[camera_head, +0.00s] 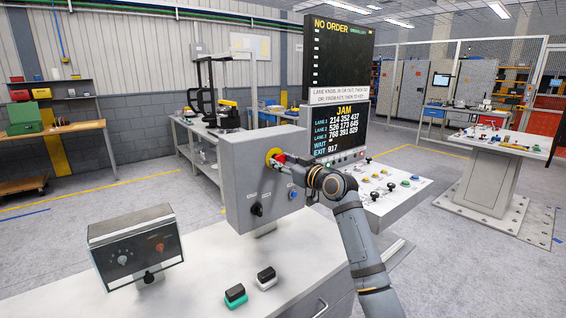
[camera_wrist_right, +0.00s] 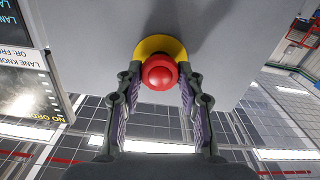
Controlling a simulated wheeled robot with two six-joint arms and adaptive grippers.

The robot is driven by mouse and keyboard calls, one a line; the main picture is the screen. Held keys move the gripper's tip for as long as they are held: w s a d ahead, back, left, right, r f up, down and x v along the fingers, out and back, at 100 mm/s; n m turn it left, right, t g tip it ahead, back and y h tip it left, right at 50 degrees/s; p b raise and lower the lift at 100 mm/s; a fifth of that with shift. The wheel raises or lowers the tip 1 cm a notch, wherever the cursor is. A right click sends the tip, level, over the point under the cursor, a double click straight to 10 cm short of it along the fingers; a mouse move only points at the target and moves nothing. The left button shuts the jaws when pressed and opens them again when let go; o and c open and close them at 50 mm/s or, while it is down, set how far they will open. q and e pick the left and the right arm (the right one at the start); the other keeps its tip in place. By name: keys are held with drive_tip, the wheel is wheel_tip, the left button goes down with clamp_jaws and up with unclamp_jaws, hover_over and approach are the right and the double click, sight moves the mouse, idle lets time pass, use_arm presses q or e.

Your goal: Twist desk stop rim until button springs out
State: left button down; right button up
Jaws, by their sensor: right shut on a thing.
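The desk stop is a red mushroom button (camera_wrist_right: 160,72) on a yellow round base (camera_wrist_right: 160,44), on the front of a grey box. In the head view the yellow base (camera_head: 273,154) shows beside my gripper, with a bit of red next to it. My right gripper (camera_head: 284,160) reaches the button from the right. In the right wrist view its two fingers (camera_wrist_right: 160,78) stand on either side of the red button, shut on its rim. I cannot tell whether the button is in or out. My left gripper is not in view.
The grey box (camera_head: 240,190) also carries a black knob (camera_head: 257,209) and a blue button (camera_head: 293,193). A smaller control box (camera_head: 135,246) stands left on the white desk. Green and black switches (camera_head: 235,295) lie in front. A screen reading JAM (camera_head: 340,128) stands behind.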

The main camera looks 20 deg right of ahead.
drive_tip(key=m+p, duration=0.3)
drive_tip(key=m, duration=0.2)
drive_tip(key=shift+r, duration=0.15)
drive_tip(key=shift+m+p, duration=0.65)
drive_tip(key=shift+m, duration=0.35)
drive_tip(key=o, duration=1.2)
drive_tip(key=shift+w, duration=0.1)
